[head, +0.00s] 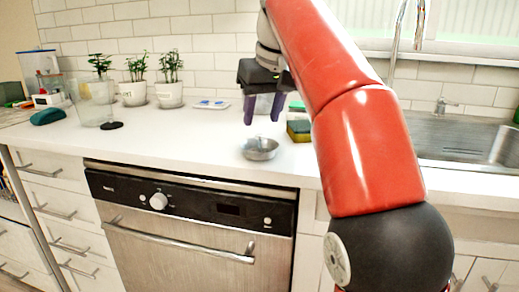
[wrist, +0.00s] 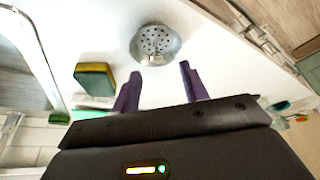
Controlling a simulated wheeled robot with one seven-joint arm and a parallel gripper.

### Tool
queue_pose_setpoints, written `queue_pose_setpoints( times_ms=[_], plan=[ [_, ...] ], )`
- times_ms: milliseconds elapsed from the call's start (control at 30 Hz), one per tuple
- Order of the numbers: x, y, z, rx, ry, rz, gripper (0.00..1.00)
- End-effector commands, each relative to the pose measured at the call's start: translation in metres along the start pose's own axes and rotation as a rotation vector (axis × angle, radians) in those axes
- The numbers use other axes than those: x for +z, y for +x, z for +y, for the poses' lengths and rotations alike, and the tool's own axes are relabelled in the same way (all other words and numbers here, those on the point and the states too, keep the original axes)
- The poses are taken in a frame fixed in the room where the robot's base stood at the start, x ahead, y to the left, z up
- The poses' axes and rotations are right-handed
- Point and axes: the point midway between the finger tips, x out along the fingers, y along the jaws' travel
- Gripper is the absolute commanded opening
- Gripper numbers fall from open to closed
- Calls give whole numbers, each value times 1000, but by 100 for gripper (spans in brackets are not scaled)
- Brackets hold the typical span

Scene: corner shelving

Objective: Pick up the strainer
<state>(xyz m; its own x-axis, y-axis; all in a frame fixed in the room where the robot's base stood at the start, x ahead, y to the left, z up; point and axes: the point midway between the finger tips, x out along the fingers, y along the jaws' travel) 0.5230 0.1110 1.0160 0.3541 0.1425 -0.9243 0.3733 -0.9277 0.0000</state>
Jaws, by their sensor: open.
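The strainer (head: 260,148) is a small round metal bowl on the white counter, near its front edge above the oven. In the wrist view the strainer (wrist: 156,44) shows its perforated inside, beyond the fingertips. My gripper (head: 262,117) is above the strainer and apart from it, with its purple fingers pointing down. In the wrist view my gripper (wrist: 158,80) is open, with nothing between the fingers.
A yellow and green sponge (head: 299,130) lies right of the strainer, and also shows in the wrist view (wrist: 94,78). Potted plants (head: 170,92) and a clear glass container (head: 95,102) stand left. The sink (head: 465,140) is right. The counter (head: 190,140) left of the strainer is clear.

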Motion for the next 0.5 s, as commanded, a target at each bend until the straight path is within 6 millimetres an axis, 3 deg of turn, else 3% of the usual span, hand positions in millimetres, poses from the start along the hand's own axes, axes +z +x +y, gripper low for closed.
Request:
queue_pose_setpoints(
  times_ms=[500],
  plan=[
    [2, 52, 4, 0, -1, 0, 44]
  ],
)
